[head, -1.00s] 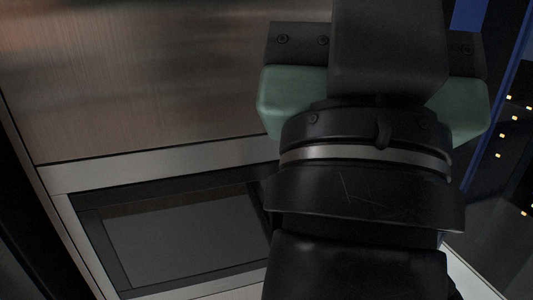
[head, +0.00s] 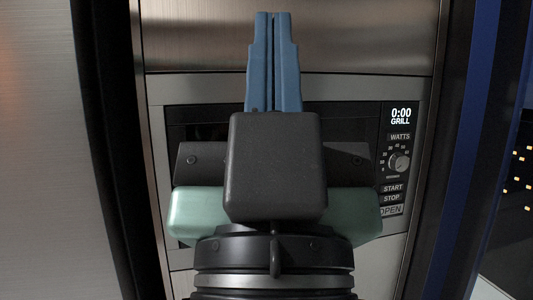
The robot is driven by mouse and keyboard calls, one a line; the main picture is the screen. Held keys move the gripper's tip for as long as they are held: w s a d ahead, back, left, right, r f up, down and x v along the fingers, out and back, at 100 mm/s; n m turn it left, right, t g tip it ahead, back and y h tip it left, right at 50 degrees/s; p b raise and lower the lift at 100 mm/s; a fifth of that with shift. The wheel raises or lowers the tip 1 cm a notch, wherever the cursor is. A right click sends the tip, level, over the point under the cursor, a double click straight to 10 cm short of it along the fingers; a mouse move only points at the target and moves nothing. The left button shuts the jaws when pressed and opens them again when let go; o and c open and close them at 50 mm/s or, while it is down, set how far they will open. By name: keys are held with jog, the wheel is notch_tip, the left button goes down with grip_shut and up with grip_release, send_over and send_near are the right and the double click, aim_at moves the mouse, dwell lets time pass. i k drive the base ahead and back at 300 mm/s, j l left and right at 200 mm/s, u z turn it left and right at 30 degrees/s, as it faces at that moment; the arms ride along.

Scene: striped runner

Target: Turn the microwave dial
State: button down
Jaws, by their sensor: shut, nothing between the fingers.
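The microwave (head: 352,112) is built into a steel front, and my arm covers much of its dark door. Its round grey dial (head: 399,163) is on the control panel at the right, below the WATTS label, with marks around it. My gripper (head: 273,16) has blue fingers that point up in the picture and lie side by side, shut and empty. It is in front of the microwave, left of the dial, and does not overlap it in the view.
The panel's display (head: 401,117) reads 0:00 GRILL. START, STOP and OPEN buttons (head: 392,198) are below the dial, with OPEN partly beside my gripper's green side. A blue upright edge (head: 467,150) stands to the right, and a steel panel (head: 50,150) to the left.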

aim_at(398, 162)
jog(key=i+z, duration=0.2)
jog(key=z, duration=0.2)
jog(key=i+l+z, duration=0.1)
jog(key=z, duration=0.3)
jog(key=i+j+z, duration=0.1)
jog(key=i+z, duration=0.2)
jog(key=z, duration=0.15)
